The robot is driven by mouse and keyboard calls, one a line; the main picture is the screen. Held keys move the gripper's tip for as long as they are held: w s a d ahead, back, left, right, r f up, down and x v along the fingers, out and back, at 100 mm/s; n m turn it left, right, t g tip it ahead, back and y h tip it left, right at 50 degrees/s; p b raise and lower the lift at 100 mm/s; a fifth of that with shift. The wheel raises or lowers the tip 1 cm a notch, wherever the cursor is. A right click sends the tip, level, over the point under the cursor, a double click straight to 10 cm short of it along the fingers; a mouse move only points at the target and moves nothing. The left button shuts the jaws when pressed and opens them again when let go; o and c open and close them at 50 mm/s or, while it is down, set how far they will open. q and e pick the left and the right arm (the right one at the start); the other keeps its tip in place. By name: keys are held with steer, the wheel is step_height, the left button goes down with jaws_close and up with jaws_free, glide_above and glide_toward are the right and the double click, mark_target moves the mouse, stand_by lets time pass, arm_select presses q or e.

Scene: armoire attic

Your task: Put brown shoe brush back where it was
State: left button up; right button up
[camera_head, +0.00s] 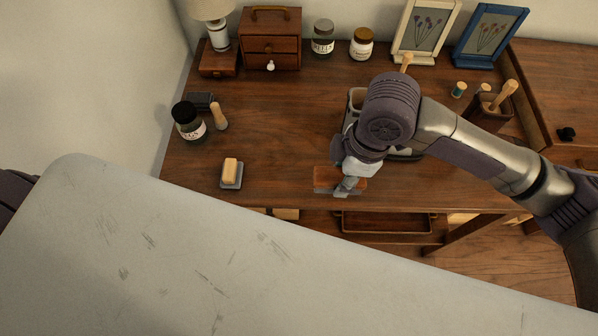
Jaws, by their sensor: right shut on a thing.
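The brown shoe brush (325,179) is a reddish-brown block at the front edge of the wooden table, right of the middle of the head view. My right gripper (347,187) reaches down over it from the right and is shut on it. The gripper covers part of the brush. I cannot tell whether the brush touches the tabletop or hangs just above it. My left gripper is not in view; only a dark part of my left arm shows at the left edge.
A grey caddy (355,103) stands partly hidden behind my right wrist. A small yellow-topped brush (231,172), a dark jar (188,122) and a wooden-handled tool (219,118) stand at left. A large pale scuffed panel (190,260) fills the foreground. The table's left middle is clear.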

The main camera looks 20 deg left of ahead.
steer(key=shift+w+d+f, duration=0.1)
steer(key=shift+w+d, duration=0.05)
steer(key=shift+d, duration=0.1)
steer(key=w+a+f, duration=0.1)
steer(key=a+f, duration=0.1)
steer(key=a, duration=0.1)
steer(key=w+a+f, duration=0.2)
steer(key=a, duration=0.2)
steer(key=w+a+f, duration=0.1)
steer(key=a+f, duration=0.2)
steer(key=shift+w+a, duration=0.2)
steer(key=shift+f+p, duration=0.45)
steer(key=shift+f, duration=1.5)
steer(key=o, duration=1)
steer(key=shift+r, duration=0.1)
steer(key=r, duration=0.4)
steer(key=d+r, duration=0.1)
steer(key=r, duration=0.6)
steer(key=shift+w+d+r+b, duration=0.25)
steer(key=shift+d+r+b, duration=0.1)
steer(key=shift+d+r, duration=0.05)
